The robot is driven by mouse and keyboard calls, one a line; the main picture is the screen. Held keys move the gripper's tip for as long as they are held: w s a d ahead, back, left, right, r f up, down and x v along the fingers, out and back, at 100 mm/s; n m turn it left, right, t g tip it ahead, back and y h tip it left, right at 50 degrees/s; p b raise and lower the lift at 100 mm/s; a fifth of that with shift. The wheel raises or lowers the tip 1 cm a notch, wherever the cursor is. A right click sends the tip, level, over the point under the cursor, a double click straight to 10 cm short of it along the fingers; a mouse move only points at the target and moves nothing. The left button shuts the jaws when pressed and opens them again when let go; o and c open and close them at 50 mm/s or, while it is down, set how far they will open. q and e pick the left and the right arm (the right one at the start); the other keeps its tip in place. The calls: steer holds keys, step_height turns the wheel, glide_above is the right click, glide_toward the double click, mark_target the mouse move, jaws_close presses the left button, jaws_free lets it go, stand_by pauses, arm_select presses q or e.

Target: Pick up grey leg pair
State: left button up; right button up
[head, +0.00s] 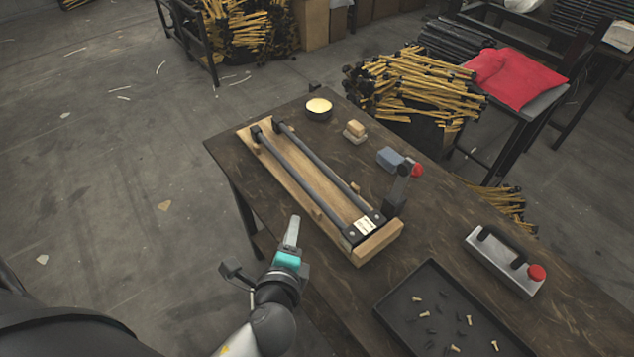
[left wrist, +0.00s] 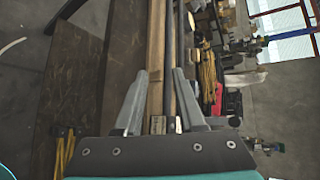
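The grey leg pair (head: 302,180) is two dark grey tubes lying side by side on a wooden fixture board (head: 384,243) on the table. Black end pieces sit at the far end, and a dark bracket with a pale label is at the near end. My left gripper (head: 292,228) is left of the near end of the board, apart from the legs. In the left wrist view the left gripper (left wrist: 158,100) is open and empty, with the board (left wrist: 155,50) and a grey tube (left wrist: 169,60) seen between and beyond its fingers. My right gripper is not in view.
A hand press (head: 396,190) with a red knob stands right of the board. A black tray (head: 400,307) with small rivets and a grey tool with a red knob (head: 505,262) are at the right. A round tin (head: 319,110) is behind. Bundles of yellow legs (head: 415,88) stand beyond the table.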

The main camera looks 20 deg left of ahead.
arm_select(q)
steer(key=m, duration=0.1)
steer(key=b, duration=0.2)
glide_toward(306, 190)
steer(key=shift+t, duration=0.3)
steer(key=x, duration=0.4)
steer(key=shift+a, duration=0.35)
steer(key=shift+w+f, duration=0.3)
steer(key=shift+w, duration=0.1)
steer(key=b+x, duration=0.1)
steer(key=x, duration=0.2)
steer(key=shift+w+d+f, duration=0.1)
steer(key=shift+w+f, duration=0.1)
steer(key=shift+f, duration=0.1)
steer(key=shift+w+f+b, duration=0.1)
steer(key=shift+w+b, duration=0.2)
steer(key=shift+w, duration=0.15)
jaws_close()
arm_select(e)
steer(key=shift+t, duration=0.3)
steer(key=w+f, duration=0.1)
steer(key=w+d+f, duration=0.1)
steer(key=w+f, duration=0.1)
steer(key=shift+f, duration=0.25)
